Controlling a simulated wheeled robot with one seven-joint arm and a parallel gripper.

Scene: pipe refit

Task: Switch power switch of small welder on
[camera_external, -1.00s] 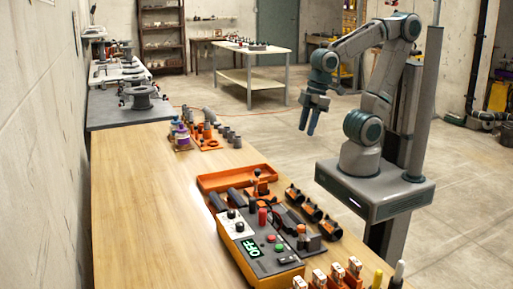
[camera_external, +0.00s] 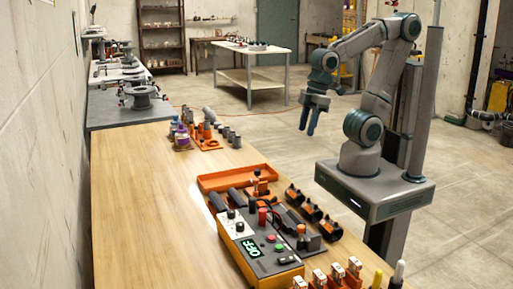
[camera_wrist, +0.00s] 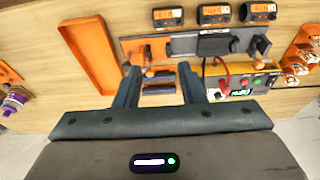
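The small welder (camera_external: 262,245) is an orange box with a grey and white top panel on the near bench. Its green display (camera_external: 251,247) reads OFF. The panel carries dark knobs, a red button, a green button and a small black part (camera_external: 284,260) that may be the power switch. My gripper (camera_external: 307,130) is raised in the air beyond the bench's right side, well away from the welder. Its fingers stand apart and empty in the wrist view (camera_wrist: 160,88).
An empty orange tray (camera_external: 236,178) lies behind the welder. Black-and-orange cylinders (camera_external: 312,211) and a clamp-like fixture stand beside it. Several orange-based pieces (camera_external: 337,272) line the near edge. The left part of the wooden bench (camera_external: 145,215) is clear.

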